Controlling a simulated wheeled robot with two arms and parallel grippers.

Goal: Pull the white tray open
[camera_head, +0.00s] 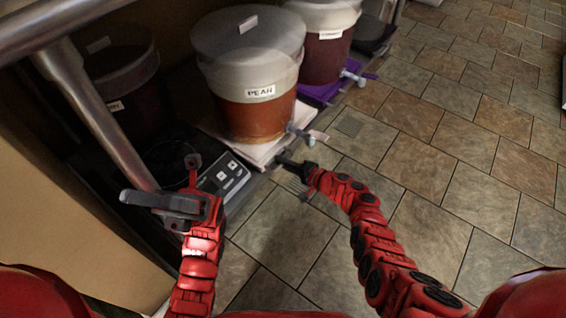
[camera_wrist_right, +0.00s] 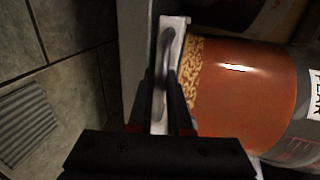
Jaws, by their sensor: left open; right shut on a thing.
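The white tray (camera_head: 262,153) lies under the bucket labelled PEAR (camera_head: 250,95), with its front edge showing beside the floor. My right gripper (camera_head: 284,160) is at that front edge. In the right wrist view, my right gripper (camera_wrist_right: 166,110) is shut on the pale edge of the white tray (camera_wrist_right: 181,24), beside the reddish bucket (camera_wrist_right: 238,90). How deep the fingers grip is partly hidden. My left gripper (camera_head: 162,181) is open and empty, left of the tray, above the dark scale area.
A black control panel (camera_head: 223,176) sits left of the tray. A second bucket (camera_head: 322,50) stands on a purple tray (camera_head: 318,93) behind. A metal rail crosses upper left. The tiled floor (camera_head: 440,150) at right is clear.

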